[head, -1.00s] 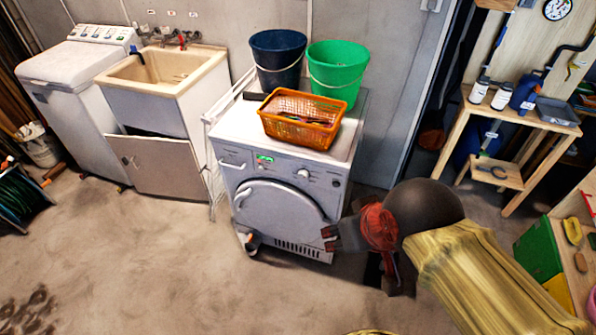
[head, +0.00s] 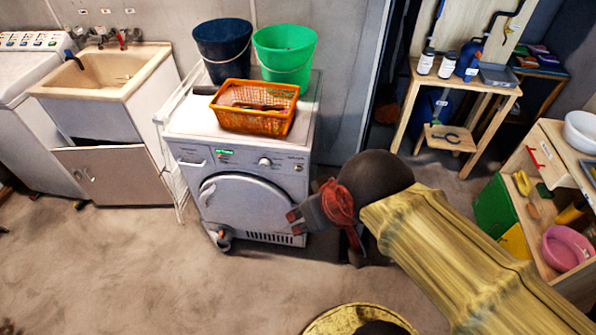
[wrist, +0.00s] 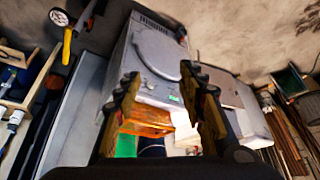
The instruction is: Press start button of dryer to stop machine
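The white dryer (head: 245,205) stands against the back wall, its round door closed. Its front panel has a lit green display (head: 225,151) and a round knob (head: 265,162); the start button is too small to make out. In the wrist view the dryer (wrist: 155,60) appears upside down, with the green display (wrist: 174,98) between my fingers in the picture. My gripper (head: 293,220) is in front of the dryer's lower right side, below panel height. In the wrist view my gripper (wrist: 165,82) has its fingers spread, with nothing held.
An orange basket (head: 255,122), a blue bucket (head: 223,50) and a green bucket (head: 286,55) stand on the dryer. A sink cabinet (head: 110,175) is to its left. A wooden bench (head: 455,90) and shelf (head: 545,165) are at right.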

